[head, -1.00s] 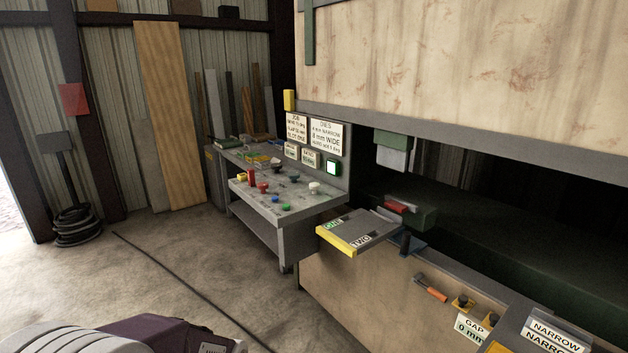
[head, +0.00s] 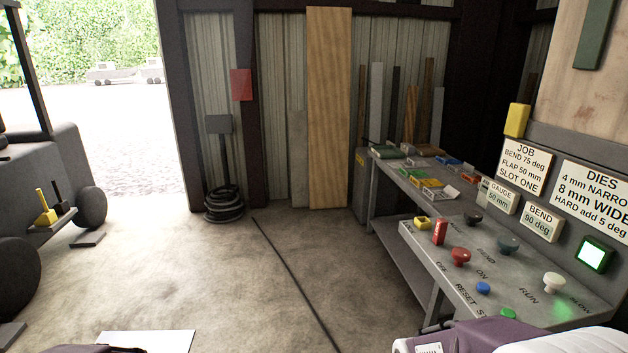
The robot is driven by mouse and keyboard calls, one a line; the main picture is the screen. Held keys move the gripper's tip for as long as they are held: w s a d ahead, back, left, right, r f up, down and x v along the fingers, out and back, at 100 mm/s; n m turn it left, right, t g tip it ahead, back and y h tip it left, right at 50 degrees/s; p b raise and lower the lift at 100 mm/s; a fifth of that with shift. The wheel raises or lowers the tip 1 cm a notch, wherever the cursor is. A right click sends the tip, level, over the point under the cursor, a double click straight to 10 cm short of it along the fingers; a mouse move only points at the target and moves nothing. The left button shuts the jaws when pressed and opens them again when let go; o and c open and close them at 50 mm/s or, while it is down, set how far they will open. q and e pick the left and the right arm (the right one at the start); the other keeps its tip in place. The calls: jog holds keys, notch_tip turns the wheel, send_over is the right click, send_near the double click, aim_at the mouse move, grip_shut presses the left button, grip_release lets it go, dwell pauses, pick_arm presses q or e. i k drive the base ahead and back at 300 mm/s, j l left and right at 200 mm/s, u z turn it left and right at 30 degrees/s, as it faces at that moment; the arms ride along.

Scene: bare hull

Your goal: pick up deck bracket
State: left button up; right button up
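I cannot pick out a deck bracket for certain in the head view. Small parts and coloured boxes lie on the back bench (head: 392,168), too small to tell apart. Parts of my two arms, purple and white, show at the bottom edge, one at the left and one at the right. Neither gripper's fingers are in the picture, so what they hold is hidden. A flat white sheet or panel (head: 148,341) shows at the bottom left; I cannot tell what it is.
A control desk (head: 480,268) with coloured knobs stands at the right, below job and die signs (head: 525,168). A dark vehicle (head: 45,200) stands at the left by the open doorway. A coiled hose (head: 224,204) lies by the wall. The middle floor is clear.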

aim_at(434, 195)
jog(key=i+j+z, duration=0.1)
jog(key=i, duration=2.5)
jog(key=i+z, duration=0.4)
jog(key=i+j+z, duration=0.15)
jog(key=i+z, duration=0.3)
jog(key=i, duration=0.15)
jog(key=i+j+z, duration=0.4)
jog(key=i+l+z, duration=0.15)
jog(key=z, duration=0.25)
jog(key=i+z, duration=0.55)
jog(key=z, duration=0.3)
jog(key=i+j+z, duration=0.1)
jog(key=i+z, duration=0.15)
jog(key=z, duration=0.15)
jog(key=i+j+z, duration=0.2)
jog(key=z, duration=0.2)
